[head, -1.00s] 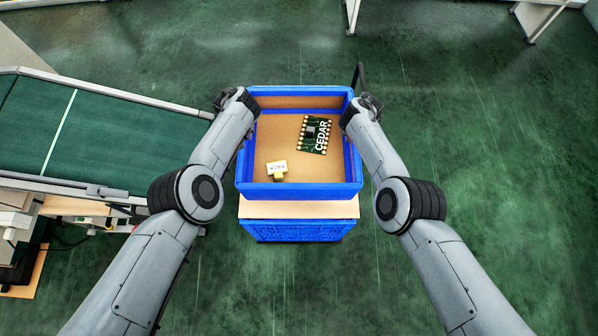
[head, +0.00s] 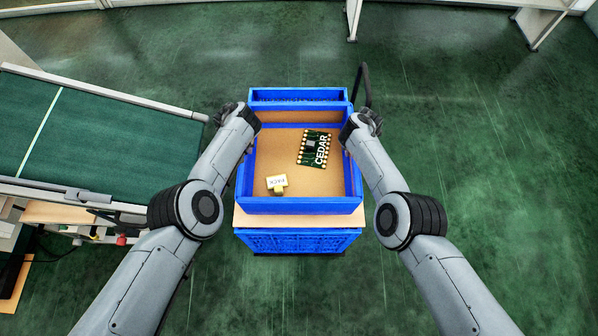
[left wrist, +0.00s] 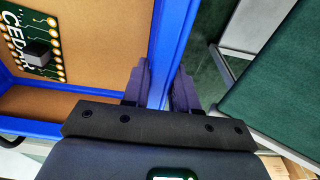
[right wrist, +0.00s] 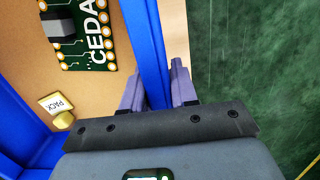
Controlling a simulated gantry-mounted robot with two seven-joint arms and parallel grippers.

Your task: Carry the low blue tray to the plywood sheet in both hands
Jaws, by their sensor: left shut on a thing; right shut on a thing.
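The low blue tray (head: 300,205) is in the middle of the head view, roughly level. It holds a green CEDAR circuit board (head: 314,148) and a small yellow and white PACK piece (head: 277,183). My left gripper (left wrist: 158,88) is shut on the tray's left wall; my right gripper (right wrist: 158,90) is shut on its right wall. In the head view the fingertips are mostly hidden by my own wrists. A plywood-coloured sheet (head: 300,220) shows past the tray's near wall. I cannot tell whether the tray touches it.
A blue crate (head: 300,240) stands under the plywood-coloured sheet. A dark upright handle (head: 362,85) is at the far right of the tray. A green conveyor (head: 90,135) lies to the left. The green floor on the right is clear.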

